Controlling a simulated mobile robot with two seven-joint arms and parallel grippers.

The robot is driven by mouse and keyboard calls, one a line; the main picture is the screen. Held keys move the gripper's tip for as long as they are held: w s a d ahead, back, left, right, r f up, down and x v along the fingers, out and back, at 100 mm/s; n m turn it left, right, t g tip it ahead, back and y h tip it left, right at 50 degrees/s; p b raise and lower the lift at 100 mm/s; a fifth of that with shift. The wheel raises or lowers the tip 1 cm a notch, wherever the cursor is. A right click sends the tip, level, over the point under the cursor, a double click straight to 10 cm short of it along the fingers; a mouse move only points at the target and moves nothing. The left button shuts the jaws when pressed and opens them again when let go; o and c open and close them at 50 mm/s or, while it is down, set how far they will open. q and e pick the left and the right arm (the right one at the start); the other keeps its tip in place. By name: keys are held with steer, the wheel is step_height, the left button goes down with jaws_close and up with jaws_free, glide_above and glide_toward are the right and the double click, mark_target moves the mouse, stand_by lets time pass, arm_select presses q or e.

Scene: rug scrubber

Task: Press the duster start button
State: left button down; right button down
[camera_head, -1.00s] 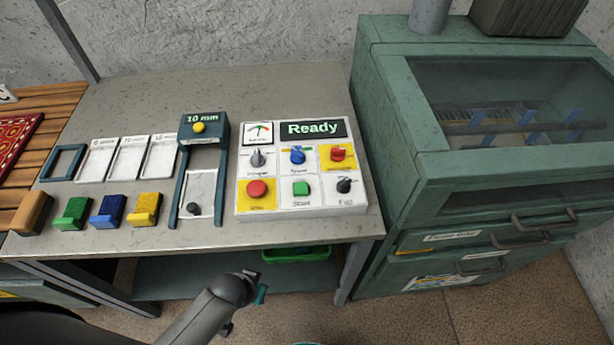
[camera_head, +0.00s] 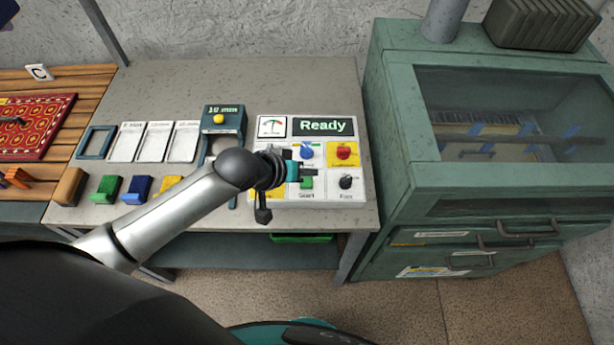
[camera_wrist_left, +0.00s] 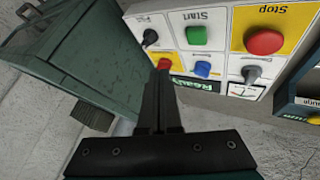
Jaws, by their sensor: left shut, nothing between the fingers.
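The control panel (camera_head: 358,198) lies on the grey table, and its display (camera_head: 323,126) reads "Ready". The green Start button (camera_head: 307,183) is in the panel's bottom row, partly covered by my left gripper (camera_head: 303,170) in the head view. The gripper is shut and empty, reaching over the panel. In the left wrist view the panel appears upside down; the green Start button (camera_wrist_left: 196,35) is in plain sight, above and right of the shut fingertips (camera_wrist_left: 162,66). The fingertips look apart from the button. My right gripper is not in view.
Beside Start are the red Stop button (camera_wrist_left: 264,41) and a black knob (camera_head: 345,182); a blue knob (camera_head: 306,151) and a red knob (camera_head: 343,151) are above. A blue frame device (camera_head: 225,117) stands left of the panel. A green cabinet (camera_head: 400,150) stands close on the right.

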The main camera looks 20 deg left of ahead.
mark_target(304, 185)
arm_select(q)
steer(key=w+a, duration=0.1)
steer(key=w+a+r+n, duration=0.1)
steer(key=w, duration=0.1)
steer(key=shift+w+r+n+t, duration=0.1)
steer(key=shift+r+n+t, duration=0.05)
steer(key=shift+n+t, duration=0.2)
step_height(304, 185, down, 8)
steer(key=b, duration=0.8)
steer(key=shift+d+f, duration=0.1)
steer(key=shift+f, duration=0.35)
stand_by(1.6)
steer(key=shift+f, duration=0.4)
